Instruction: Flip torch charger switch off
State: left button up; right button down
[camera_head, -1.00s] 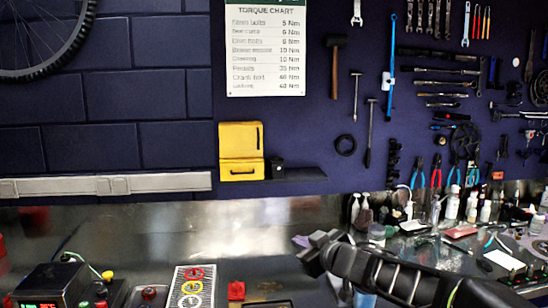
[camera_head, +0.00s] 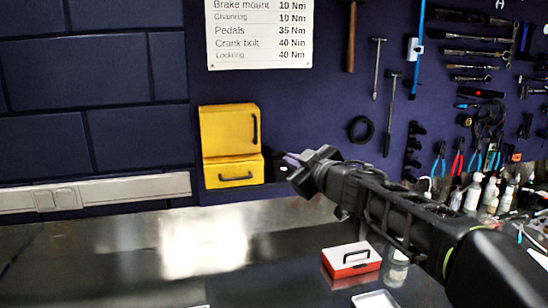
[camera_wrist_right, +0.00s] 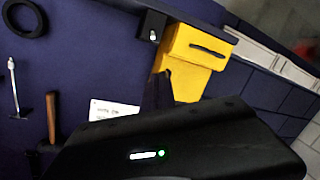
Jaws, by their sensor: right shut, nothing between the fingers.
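A small black box (camera_head: 282,166), apparently the torch charger, stands on the wall shelf just right of the yellow cabinet. In the head view it is partly hidden behind my right gripper (camera_head: 300,164). In the right wrist view the black box (camera_wrist_right: 153,26) shows with a small light spot on its face; I cannot tell the switch's position. My right gripper is shut and empty, in front of the shelf. In the wrist view its dark fingers (camera_wrist_right: 158,92) are below the box in the picture, apparently apart from it. My left gripper is not in view.
The yellow cabinet (camera_head: 230,145) with black handles is beside the box. A red and white case (camera_head: 351,260) lies on the shiny metal bench (camera_head: 100,265). Tools hang on the wall, and bottles (camera_head: 473,193) crowd the right. The bench's left part is clear.

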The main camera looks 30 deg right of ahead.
aim_at(284, 169)
jog(key=w+d+f+b, duration=0.3)
jog(key=w+f+b, duration=0.1)
jog(key=w, duration=0.3)
jog(key=shift+w+f, duration=0.2)
jog(key=shift+w, duration=0.1)
dwell(0.5)
dwell(0.3)
